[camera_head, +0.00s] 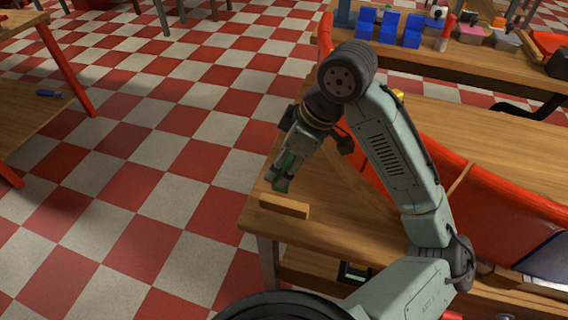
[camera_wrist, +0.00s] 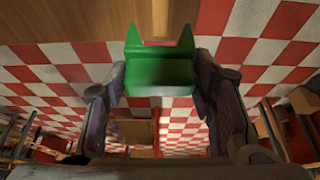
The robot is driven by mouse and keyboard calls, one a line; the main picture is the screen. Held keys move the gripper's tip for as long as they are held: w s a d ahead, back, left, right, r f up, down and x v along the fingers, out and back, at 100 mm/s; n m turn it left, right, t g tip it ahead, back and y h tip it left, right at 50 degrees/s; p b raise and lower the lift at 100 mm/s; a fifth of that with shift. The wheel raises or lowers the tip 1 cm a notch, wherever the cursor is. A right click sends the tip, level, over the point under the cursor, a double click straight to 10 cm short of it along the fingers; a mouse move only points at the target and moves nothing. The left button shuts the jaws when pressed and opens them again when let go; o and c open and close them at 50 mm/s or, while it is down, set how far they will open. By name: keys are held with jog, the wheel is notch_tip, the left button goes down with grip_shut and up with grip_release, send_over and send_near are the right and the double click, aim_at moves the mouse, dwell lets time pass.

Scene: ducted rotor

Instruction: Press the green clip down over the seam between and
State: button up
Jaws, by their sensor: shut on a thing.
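The green clip (camera_wrist: 160,76) is between the fingers of my gripper (camera_wrist: 160,95) in the wrist view, with two pointed prongs at its far side. My gripper (camera_head: 282,182) is shut on it, and the clip (camera_head: 282,185) shows in the head view as a small green piece at the fingertips. The gripper hangs over the near left corner of the wooden table (camera_head: 345,235). A light wooden block (camera_head: 284,206) lies at that corner, just below the gripper in the picture. I cannot tell whether the clip touches anything. No seam can be made out.
Red curved panels (camera_head: 500,205) stand along the table's right side. A back bench (camera_head: 470,60) holds blue bins (camera_head: 388,27) and small parts. Another table (camera_head: 40,115) with a blue tool (camera_head: 49,93) stands at left. The checkered floor between is open.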

jog(key=shift+r+p, duration=1.35)
jog(key=shift+r, duration=0.35)
jog(key=shift+f, duration=0.1)
